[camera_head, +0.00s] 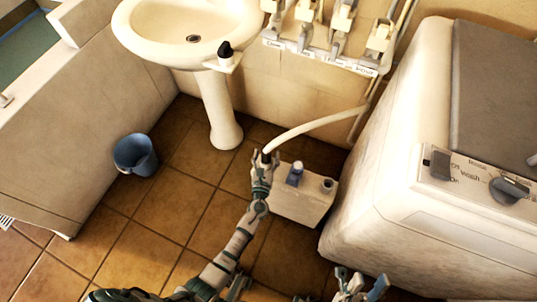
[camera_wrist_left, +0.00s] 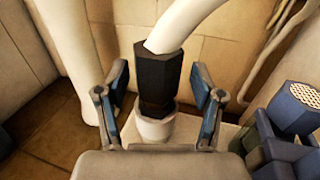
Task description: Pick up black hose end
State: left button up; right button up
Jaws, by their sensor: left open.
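The black hose end (camera_wrist_left: 157,78) is a dark faceted piece on a white hose (camera_head: 318,124). In the left wrist view it stands upright over a white collar (camera_wrist_left: 153,127). My left gripper (camera_head: 264,160) is open, with its blue-padded fingers on either side of the hose end and visible gaps at both sides. It also shows in the left wrist view (camera_wrist_left: 162,92). In the head view the gripper mostly hides the hose end. My right gripper (camera_head: 358,284) is at the bottom edge with its fingers apart and nothing visible between them.
A white box (camera_head: 300,206) with a blue cap (camera_head: 295,174) and a dark cap (camera_head: 327,185) stands beside the gripper. A washing machine (camera_head: 400,190) is at the right. A washbasin (camera_head: 190,18), its pedestal (camera_head: 218,110) and a blue bucket (camera_head: 135,155) are left. The floor between is clear.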

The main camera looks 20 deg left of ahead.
pick_arm(q)
jog(key=shift+a+r, duration=0.1)
jog(key=shift+a, duration=0.3)
jog(key=shift+c, duration=0.5)
jog(key=shift+w+d+r, duration=0.1)
jog(key=shift+d, duration=0.25)
grip_shut()
